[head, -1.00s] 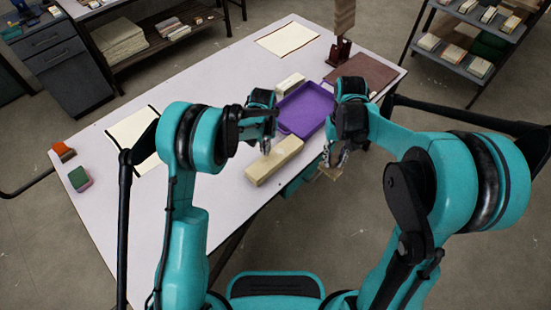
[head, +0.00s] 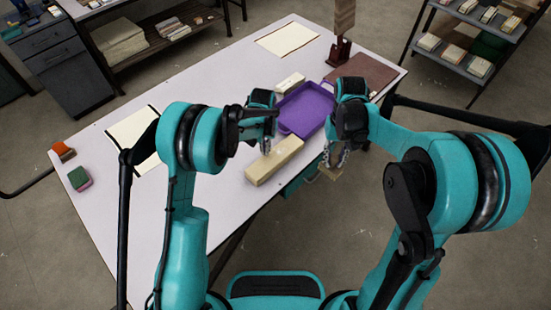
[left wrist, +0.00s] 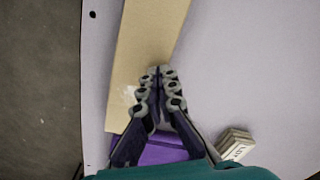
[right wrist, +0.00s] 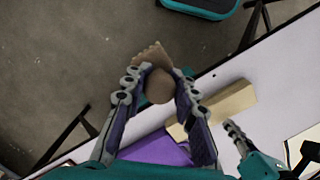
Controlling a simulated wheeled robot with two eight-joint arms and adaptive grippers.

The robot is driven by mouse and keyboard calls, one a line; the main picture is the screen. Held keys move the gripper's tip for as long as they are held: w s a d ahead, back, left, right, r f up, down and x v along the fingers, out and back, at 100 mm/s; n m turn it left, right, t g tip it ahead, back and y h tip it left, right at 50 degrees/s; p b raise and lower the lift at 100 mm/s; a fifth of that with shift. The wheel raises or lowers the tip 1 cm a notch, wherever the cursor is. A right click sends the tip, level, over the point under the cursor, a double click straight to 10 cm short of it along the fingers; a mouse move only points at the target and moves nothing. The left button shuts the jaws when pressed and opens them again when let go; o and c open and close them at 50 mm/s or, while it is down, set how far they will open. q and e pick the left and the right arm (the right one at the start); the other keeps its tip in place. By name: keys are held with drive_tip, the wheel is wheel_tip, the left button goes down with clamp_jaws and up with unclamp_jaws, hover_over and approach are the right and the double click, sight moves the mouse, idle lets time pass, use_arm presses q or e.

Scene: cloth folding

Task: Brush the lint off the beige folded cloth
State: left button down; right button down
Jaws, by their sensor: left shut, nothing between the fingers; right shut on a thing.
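The beige folded cloth (head: 272,162) is a long flat bundle near the table's front edge. In the left wrist view the cloth (left wrist: 143,40) shows a pale, lint-like patch (left wrist: 130,94). It also shows in the right wrist view (right wrist: 232,101). My left gripper (head: 266,148) is shut and empty, its fingertips (left wrist: 160,72) at the cloth's edge; I cannot tell whether they touch. My right gripper (head: 335,155) is shut on a brush (head: 332,173) with a round tan knob (right wrist: 159,87). The brush hangs past the table's front edge, right of the cloth, apart from it.
A purple tray (head: 306,108) lies behind the cloth, with a small labelled pale block (head: 290,83) beside it. A brown mat (head: 366,72) and a dark stand (head: 340,48) are at the far right.

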use_arm(q)
drive_tip(key=shift+f+b, duration=0.5)
drive_tip(key=shift+f, duration=0.15)
use_arm(e)
drive_tip(key=shift+f, duration=0.55)
